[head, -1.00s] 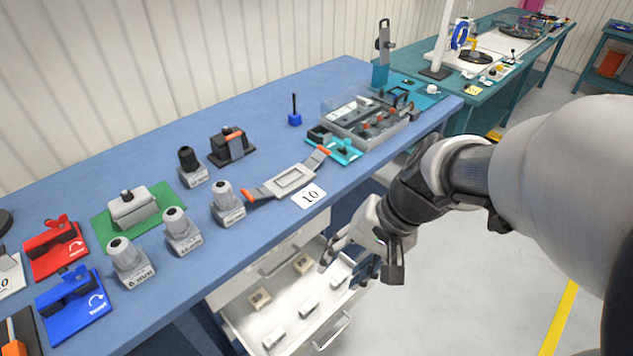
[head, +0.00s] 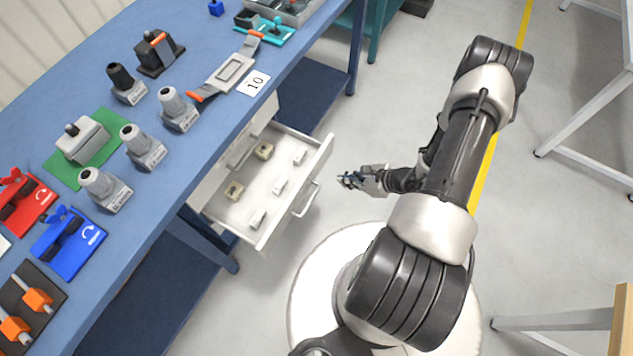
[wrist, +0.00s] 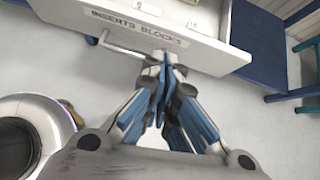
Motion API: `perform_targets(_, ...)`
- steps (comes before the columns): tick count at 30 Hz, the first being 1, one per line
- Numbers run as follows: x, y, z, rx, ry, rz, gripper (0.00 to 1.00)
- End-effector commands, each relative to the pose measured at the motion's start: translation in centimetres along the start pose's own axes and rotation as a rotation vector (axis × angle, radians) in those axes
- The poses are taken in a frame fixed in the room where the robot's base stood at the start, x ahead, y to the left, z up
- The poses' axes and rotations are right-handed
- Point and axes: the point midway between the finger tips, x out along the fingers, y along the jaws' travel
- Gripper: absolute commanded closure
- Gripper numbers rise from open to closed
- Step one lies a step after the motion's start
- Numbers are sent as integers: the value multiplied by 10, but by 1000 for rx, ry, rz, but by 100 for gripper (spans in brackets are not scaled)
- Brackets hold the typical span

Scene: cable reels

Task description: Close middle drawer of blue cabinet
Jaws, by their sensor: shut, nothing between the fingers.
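A white drawer (head: 256,205) stands pulled out from under the blue workbench, with several small beige and grey blocks inside. A closed drawer front (head: 240,152) shows above it. The open drawer's handle (head: 306,200) is on its outer face. In the wrist view, its front panel (wrist: 215,58) carries a label (wrist: 137,27) reading "INSERTS BLOCKS". My gripper (head: 345,179) is shut and empty, outside the drawer and facing its front. In the wrist view, my fingertips (wrist: 168,62) overlap the panel's lower edge, right of the handle; I cannot tell whether they touch. The cabinet body is mostly hidden.
The blue workbench (head: 165,205) holds grey fixtures, red and blue tools and a card marked 10 (head: 254,83). A bench leg (head: 215,251) stands left of the drawer. Open grey floor (head: 350,115) lies around my arm. White table frames (head: 590,115) stand at the right.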

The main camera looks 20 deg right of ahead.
Motion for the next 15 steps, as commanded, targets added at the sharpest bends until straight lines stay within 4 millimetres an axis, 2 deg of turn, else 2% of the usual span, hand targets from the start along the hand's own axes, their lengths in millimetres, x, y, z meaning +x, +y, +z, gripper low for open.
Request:
perform_targets(1,3,5,-11,41,6,-11,100)
perform_targets(3,6,9,-21,75,13,-23,100)
perform_targets(8,16,11,-27,95,17,-29,100)
perform_targets(11,30,11,-28,91,16,-28,100)
perform_targets(15,60,11,-29,90,17,-25,100)
